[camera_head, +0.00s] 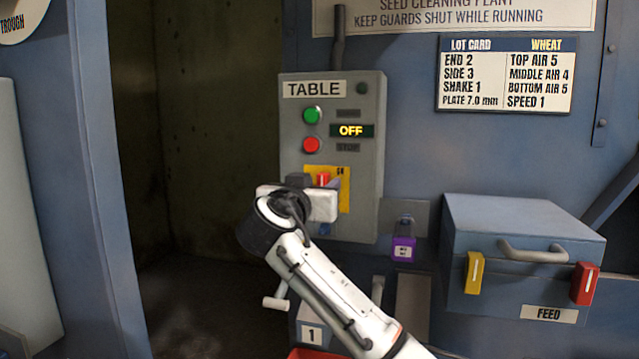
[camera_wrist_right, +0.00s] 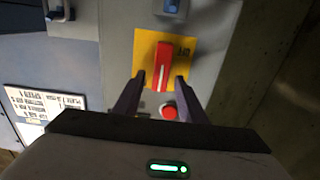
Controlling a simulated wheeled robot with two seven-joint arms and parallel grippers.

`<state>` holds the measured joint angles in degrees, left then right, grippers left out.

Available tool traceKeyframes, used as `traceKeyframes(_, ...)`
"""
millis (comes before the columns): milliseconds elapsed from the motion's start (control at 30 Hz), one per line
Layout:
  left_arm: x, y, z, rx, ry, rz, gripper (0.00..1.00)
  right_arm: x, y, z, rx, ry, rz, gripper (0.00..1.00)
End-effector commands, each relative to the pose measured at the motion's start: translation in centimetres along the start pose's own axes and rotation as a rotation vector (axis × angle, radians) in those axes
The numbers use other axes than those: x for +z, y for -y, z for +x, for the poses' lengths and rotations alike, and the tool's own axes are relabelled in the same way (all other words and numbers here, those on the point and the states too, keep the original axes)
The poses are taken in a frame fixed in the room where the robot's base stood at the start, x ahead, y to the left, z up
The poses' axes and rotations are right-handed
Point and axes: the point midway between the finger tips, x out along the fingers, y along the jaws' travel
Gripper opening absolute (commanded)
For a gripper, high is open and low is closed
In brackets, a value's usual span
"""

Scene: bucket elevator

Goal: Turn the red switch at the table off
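The red switch (camera_wrist_right: 162,66) is a red handle with a white line, on a yellow plate (camera_wrist_right: 145,46) in the right wrist view. Its handle stands upright in that picture. In the head view a small red part of the switch (camera_head: 323,179) shows above my right gripper, on the yellow plate of the grey TABLE panel (camera_head: 365,110). My right gripper (camera_wrist_right: 160,82) is open, its two dark fingers on either side of the handle's lower end, with gaps showing. Whether the fingertips reach the handle's depth is unclear. My left gripper is not in view.
The panel has a green button (camera_head: 312,115), a red button (camera_head: 312,145) and a lit display (camera_head: 352,131) reading OFF. A purple padlock (camera_head: 404,248) hangs right of the panel. A blue FEED box (camera_head: 520,235) juts out at the right. An open dark recess lies left.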

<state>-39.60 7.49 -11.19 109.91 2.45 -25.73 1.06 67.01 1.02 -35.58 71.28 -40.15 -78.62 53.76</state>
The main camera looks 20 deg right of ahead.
Motion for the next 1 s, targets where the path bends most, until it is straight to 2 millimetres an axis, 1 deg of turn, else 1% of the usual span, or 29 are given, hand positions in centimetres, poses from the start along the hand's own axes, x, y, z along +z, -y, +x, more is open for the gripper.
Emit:
traceKeyframes(233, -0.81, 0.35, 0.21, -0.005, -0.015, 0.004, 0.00, 0.04, -0.01, 0.12, 0.000, 0.000, 0.000, 0.38)
traceKeyframes(267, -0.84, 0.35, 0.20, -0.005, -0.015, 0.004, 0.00, 0.04, -0.02, 0.12, 0.000, 0.000, 0.000, 0.34)
traceKeyframes(300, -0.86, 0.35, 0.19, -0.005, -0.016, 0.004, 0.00, 0.04, -0.02, 0.11, 0.000, 0.000, 0.000, 0.27)
traceKeyframes(467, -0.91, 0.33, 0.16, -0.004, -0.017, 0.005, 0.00, 0.04, -0.02, 0.10, 0.001, 0.000, 0.000, 0.00)
traceKeyframes(767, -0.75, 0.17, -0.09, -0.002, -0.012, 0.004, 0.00, 0.03, 0.06, 0.08, 0.000, 0.001, -0.026, 0.00)
traceKeyframes(1000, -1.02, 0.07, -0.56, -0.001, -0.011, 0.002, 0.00, 0.06, 0.24, 0.12, 0.002, 0.004, -0.148, 0.00)
